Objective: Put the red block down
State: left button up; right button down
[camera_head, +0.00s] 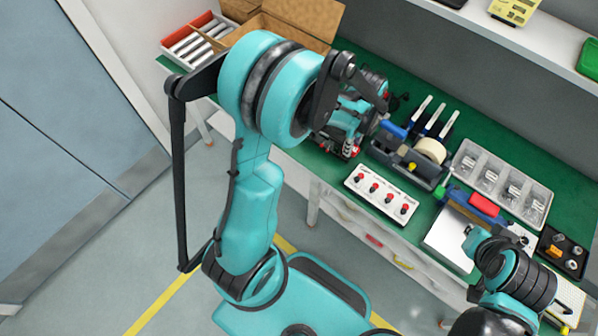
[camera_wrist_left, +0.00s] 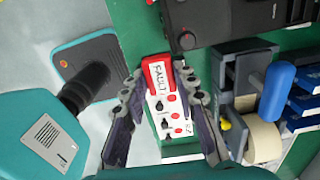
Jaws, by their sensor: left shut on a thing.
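A red block with a white FAULT label (camera_wrist_left: 157,74) is between the fingertips of my left gripper (camera_wrist_left: 159,77) in the left wrist view. The gripper is shut on it. Behind the block lies a white panel with red knobs (camera_wrist_left: 170,122), which also shows in the head view (camera_head: 382,194). In the head view my left arm and wrist hide most of the left gripper, near the bench's front edge. My right gripper (camera_head: 476,240) is at the lower right over a white plate, and its fingers are too small to read.
The green bench (camera_head: 437,95) is crowded. A tape dispenser (camera_head: 430,152), a clear tray (camera_head: 501,182), another red piece (camera_head: 483,204) and a dark tray (camera_head: 563,252) stand on it. An open cardboard box (camera_head: 290,27) and a red bin (camera_head: 196,40) are at the back left.

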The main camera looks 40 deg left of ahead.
pick_arm(q)
jog(key=shift+s+a+f+b, duration=0.15)
jog(key=shift+s+a+f, duration=0.1)
jog(key=shift+s+f, duration=0.2)
jog(key=shift+s+a+f+b, duration=0.2)
jog(key=shift+s+f, duration=0.15)
jog(key=shift+f, duration=0.15)
jog(key=b, duration=0.3)
send_over(312, 159)
notch_tip(312, 159, down, 7)
jog(key=shift+a+r, duration=0.1)
notch_tip(312, 159, down, 4)
jog(key=shift+b, duration=1.1)
jog(key=shift+r, duration=0.1)
jog(key=o, duration=0.8)
jog(key=shift+c, duration=0.2)
